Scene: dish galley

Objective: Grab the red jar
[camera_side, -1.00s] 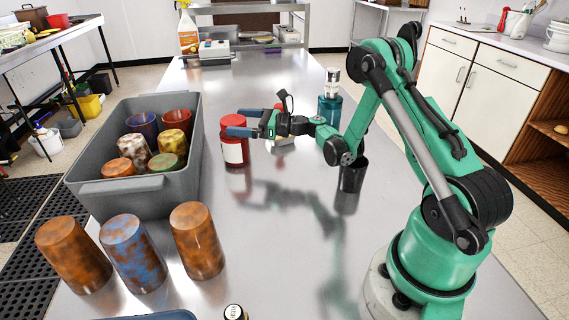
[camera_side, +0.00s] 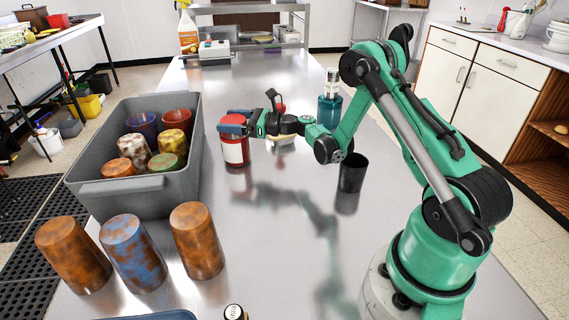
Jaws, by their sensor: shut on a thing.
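The red jar (camera_side: 235,151) has a red lid and a white label band. It stands upright on the steel table, just right of the grey tub, or very slightly above it; I cannot tell which. My gripper (camera_side: 234,126) is around the jar's upper part, at the lid, with its blue fingers shut on it. The fingers hide part of the lid.
A grey tub (camera_side: 85,190) with several cups stands left of the jar. Mottled tumblers (camera_side: 197,242) stand in front. A black cup (camera_side: 352,174) and a teal bottle (camera_side: 330,110) stand to the right. A white-based object (camera_side: 281,139) sits partly behind my wrist.

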